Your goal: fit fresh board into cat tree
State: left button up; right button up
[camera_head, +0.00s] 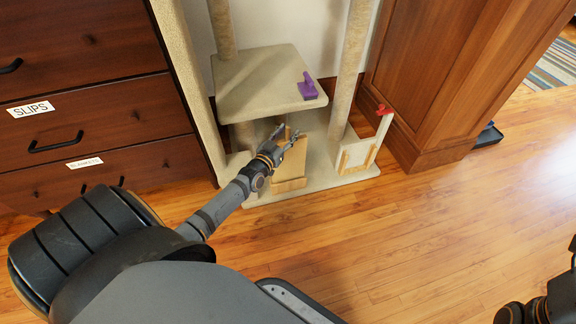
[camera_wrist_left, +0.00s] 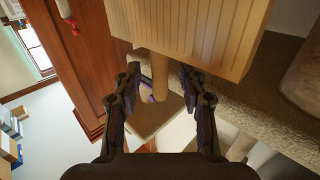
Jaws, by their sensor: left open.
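The beige cat tree (camera_head: 262,80) stands against the wall, with a raised platform and a carpeted base (camera_head: 325,180). A tan wooden board-like piece (camera_head: 291,170) stands on the base under the platform. In the left wrist view a ribbed tan board (camera_wrist_left: 200,28) fills the top, just beyond the fingers. I cannot tell whether it is the fresh board. My left gripper (camera_head: 290,138) is open and empty beside the tan piece, partly covering it; its fingers also show in the wrist view (camera_wrist_left: 160,95). Part of my right arm shows at lower right, its jaws unclear.
A purple handled tool (camera_head: 308,88) lies on the platform. A pale panel with wooden trim (camera_head: 358,156) stands at the base's right, with a red-topped post (camera_head: 384,110) beside it. Drawers (camera_head: 80,60) flank the left, a wooden cabinet (camera_head: 440,70) the right. The front floor is clear.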

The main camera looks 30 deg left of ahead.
pick_arm(q)
jog(key=shift+w, duration=0.3)
grip_shut()
jog(key=shift+r, duration=0.1)
